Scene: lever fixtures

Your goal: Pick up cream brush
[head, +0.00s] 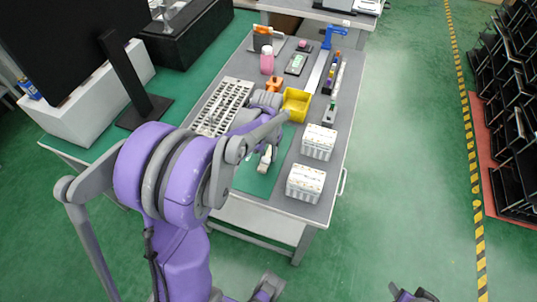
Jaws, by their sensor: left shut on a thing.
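The cream brush (265,160) is a small pale piece over the green mat on the workbench, in the middle of the head view. My left gripper (267,150) comes down over the mat and is shut on the brush. The gripper and arm links cover part of it, so its full shape and any gap to the mat are hard to tell. My right gripper's fingers do not show; only a purple and dark part of me appears at the bottom edge.
A yellow bin (296,103) stands just behind the gripper. Two white boxes (319,142) (305,183) stand along the bench's right side. A slotted grey rack (222,106) lies to the left. A pink bottle (267,60) and a blue clamp-like tool (332,36) are farther back.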

